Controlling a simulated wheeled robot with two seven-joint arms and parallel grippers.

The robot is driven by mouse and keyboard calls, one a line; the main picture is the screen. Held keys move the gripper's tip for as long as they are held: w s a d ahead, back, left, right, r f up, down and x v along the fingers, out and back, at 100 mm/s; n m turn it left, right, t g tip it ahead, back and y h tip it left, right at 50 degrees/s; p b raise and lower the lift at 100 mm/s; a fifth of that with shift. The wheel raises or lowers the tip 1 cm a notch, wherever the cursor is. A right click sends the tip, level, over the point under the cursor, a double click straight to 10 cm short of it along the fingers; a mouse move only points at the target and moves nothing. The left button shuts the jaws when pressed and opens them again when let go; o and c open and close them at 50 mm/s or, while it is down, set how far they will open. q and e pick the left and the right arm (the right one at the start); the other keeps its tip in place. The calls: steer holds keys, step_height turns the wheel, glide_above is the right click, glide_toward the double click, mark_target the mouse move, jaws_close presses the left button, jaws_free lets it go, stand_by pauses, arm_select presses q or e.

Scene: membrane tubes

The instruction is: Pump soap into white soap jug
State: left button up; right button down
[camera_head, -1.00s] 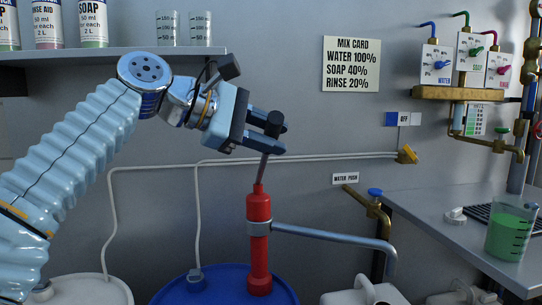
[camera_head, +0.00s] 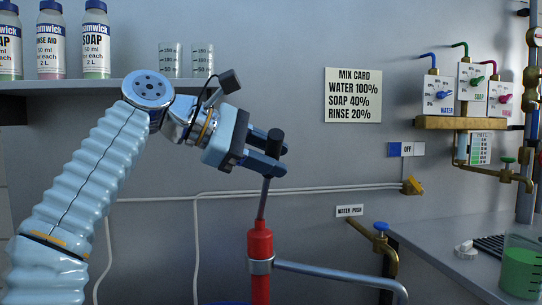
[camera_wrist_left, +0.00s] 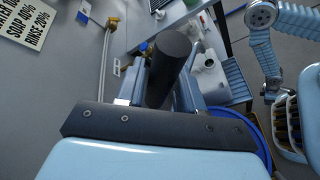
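The red hand pump (camera_head: 260,242) stands upright with a thin grey rod rising from its top to a dark handle (camera_head: 274,138). My left gripper (camera_head: 267,156) is shut around the handle, above the pump. In the left wrist view the dark handle (camera_wrist_left: 168,62) sits between the fingers. The pump's grey spout pipe (camera_head: 335,276) runs right and bends down out of view. A white jug (camera_wrist_left: 207,62) shows in the left wrist view beyond the fingers; it is out of the head view. My right gripper is not in view.
The blue drum's rim (camera_wrist_left: 258,128) shows in the left wrist view. A steel counter (camera_head: 455,250) with a green-filled beaker (camera_head: 521,268) is at the right. A brass water tap (camera_head: 381,236) stands by its left edge. A shelf (camera_head: 95,85) with bottles is at upper left.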

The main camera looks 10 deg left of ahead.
arm_select(q)
steer(key=shift+o, duration=1.1)
steer(key=shift+a, duration=0.15)
steer(key=s+a, duration=0.3)
steer(key=a, duration=0.3)
steer(key=s+a+r, duration=0.1)
steer(key=s+a, duration=0.2)
steer(key=a, duration=0.4)
steer(key=shift+s, duration=0.25)
